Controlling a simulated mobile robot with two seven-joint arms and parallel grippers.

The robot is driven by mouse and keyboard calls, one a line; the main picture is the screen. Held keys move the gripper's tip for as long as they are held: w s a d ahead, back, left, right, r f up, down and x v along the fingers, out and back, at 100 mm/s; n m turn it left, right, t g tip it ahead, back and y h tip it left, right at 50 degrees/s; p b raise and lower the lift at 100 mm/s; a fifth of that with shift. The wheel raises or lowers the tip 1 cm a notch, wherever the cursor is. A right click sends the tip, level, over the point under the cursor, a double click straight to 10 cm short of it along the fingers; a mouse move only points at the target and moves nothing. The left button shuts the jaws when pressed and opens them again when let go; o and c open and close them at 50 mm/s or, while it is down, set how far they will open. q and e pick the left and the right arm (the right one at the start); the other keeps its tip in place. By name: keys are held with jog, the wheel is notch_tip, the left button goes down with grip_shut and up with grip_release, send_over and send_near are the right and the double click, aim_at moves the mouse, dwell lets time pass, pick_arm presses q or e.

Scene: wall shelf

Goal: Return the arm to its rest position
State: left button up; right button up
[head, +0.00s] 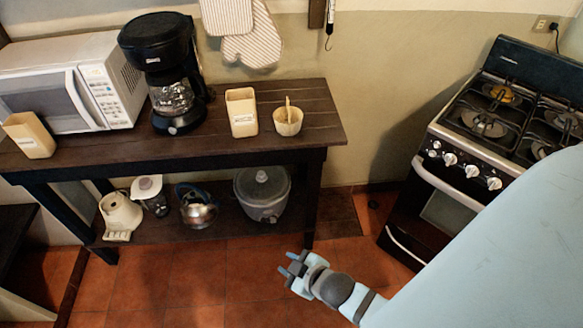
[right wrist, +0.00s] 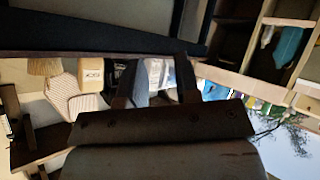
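My right arm (head: 480,250) comes in from the right edge of the head view, pale blue with a grey wrist. Its gripper (head: 286,263) is over the tiled floor, in front of the table's right end and apart from it. Its two blue fingers are spread with nothing between them. In the right wrist view the gripper body (right wrist: 160,130) fills the lower middle, dark, with the room upside down behind it. My left gripper is in neither view.
A dark wooden table (head: 300,98) holds a microwave (head: 65,80), a coffee maker (head: 165,70), two beige containers (head: 242,112) (head: 30,135) and a bowl (head: 288,122). Its lower shelf holds a rice cooker (head: 262,193) and a kettle (head: 197,212). A stove (head: 470,165) stands right. The floor (head: 190,280) is clear.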

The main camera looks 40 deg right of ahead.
jog(key=s+a+m, duration=0.1)
jog(key=s+a+m+y, duration=0.1)
jog(key=s+m, duration=0.1)
jog(key=shift+s+a+f+m, duration=0.2)
jog(key=shift+s+m, duration=0.1)
jog(key=shift+r, duration=0.1)
notch_tip(320, 180, up, 8)
jog(key=p, duration=0.9)
jog(key=shift+d+r+g, duration=0.25)
jog(key=shift+g, duration=0.05)
jog(key=shift+r, duration=0.25)
